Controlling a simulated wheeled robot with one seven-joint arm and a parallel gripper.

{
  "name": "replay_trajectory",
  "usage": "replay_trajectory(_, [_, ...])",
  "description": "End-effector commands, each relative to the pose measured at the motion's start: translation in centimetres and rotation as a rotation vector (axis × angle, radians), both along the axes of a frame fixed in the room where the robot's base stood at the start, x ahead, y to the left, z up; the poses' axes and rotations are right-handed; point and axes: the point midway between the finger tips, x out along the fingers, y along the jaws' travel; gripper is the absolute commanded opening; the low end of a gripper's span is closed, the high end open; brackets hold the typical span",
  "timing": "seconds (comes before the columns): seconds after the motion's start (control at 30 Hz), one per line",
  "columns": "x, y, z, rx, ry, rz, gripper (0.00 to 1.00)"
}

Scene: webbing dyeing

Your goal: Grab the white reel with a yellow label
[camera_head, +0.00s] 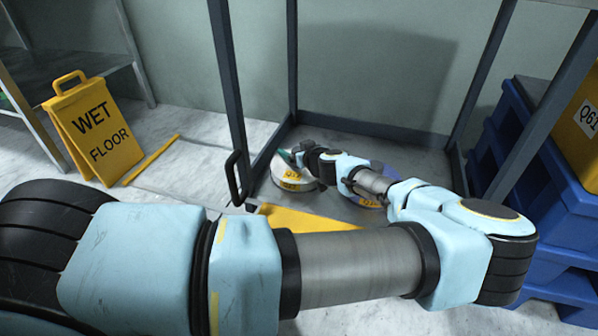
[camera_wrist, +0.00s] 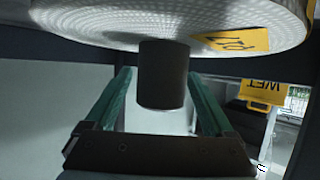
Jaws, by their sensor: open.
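The white reel (camera_head: 281,183) sits on the floor of the metal-framed bay, with a yellow label (camera_head: 292,176) on its side. In the wrist view the reel (camera_wrist: 120,20) fills the top, with its yellow label (camera_wrist: 236,40) at the right. A dark cylindrical hub (camera_wrist: 163,75) stands out from the reel's face. My gripper (camera_head: 288,155) is over the reel. In the wrist view its green fingers (camera_wrist: 160,88) are open, one on each side of the hub, with visible gaps. The arm and wrist partly hide the reel in the head view.
A blue reel (camera_head: 391,161) lies to the right, mostly behind my arm. Dark frame posts (camera_head: 229,80) stand around the bay. Stacked blue crates (camera_head: 545,215) are at the right. A yellow wet-floor sign (camera_head: 97,128) stands at the left.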

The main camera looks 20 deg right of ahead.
Motion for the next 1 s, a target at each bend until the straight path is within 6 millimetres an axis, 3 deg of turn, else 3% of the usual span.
replay_trajectory(0.23, [0.10, -0.01, 0.03, 0.000, 0.000, 0.000, 0.86])
replay_trajectory(1.0, [0.08, 0.02, 0.02, 0.000, 0.000, 0.000, 0.00])
